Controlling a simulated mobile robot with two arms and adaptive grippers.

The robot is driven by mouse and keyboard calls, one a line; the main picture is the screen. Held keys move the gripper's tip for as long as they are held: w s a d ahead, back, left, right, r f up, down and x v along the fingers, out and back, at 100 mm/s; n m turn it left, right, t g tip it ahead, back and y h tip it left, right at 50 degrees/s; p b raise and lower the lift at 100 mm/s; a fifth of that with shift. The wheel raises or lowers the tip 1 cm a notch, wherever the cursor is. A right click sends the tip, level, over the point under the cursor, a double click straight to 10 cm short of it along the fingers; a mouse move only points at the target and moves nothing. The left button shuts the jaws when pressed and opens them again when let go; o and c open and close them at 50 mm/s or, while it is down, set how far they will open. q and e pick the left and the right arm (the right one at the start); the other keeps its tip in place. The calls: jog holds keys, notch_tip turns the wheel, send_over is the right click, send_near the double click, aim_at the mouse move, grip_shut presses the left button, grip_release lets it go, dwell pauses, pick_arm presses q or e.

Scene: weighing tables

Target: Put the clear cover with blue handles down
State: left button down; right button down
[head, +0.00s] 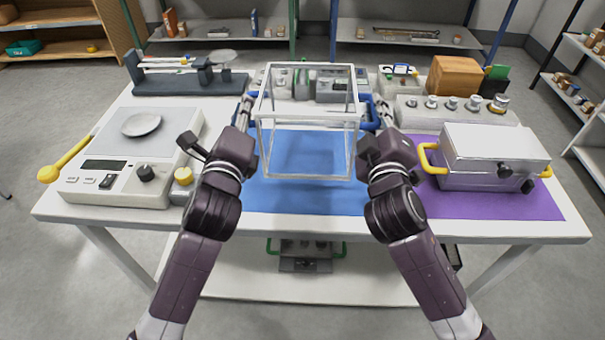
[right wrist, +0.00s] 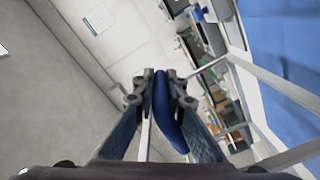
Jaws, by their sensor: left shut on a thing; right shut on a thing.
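The clear cover (head: 308,118) is a see-through box with a pale frame, in the middle of the head view. It has a blue handle on each side. My left gripper (head: 246,104) is shut on its left blue handle (head: 250,95). My right gripper (head: 383,108) is shut on its right blue handle (head: 370,122); in the right wrist view that blue handle (right wrist: 163,108) sits between the fingers. The cover appears level, over the blue mat (head: 310,200). I cannot tell for certain whether its lower edge touches the mat.
A scale (head: 130,160) with a yellow-ended lever stands at left, a balance (head: 185,80) behind it. At right, a metal box (head: 490,160) with yellow handles is on the purple mat (head: 500,205). Weights (head: 450,103) and a wooden box (head: 455,76) are behind. The blue mat's front is clear.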

pick_arm(q)
jog(key=shift+a+f, duration=0.1)
jog(key=shift+f, duration=0.2)
pick_arm(e)
jog(key=shift+f, duration=0.4)
pick_arm(q)
jog(key=shift+a, duration=0.1)
pick_arm(e)
jog(key=shift+a+r, duration=0.1)
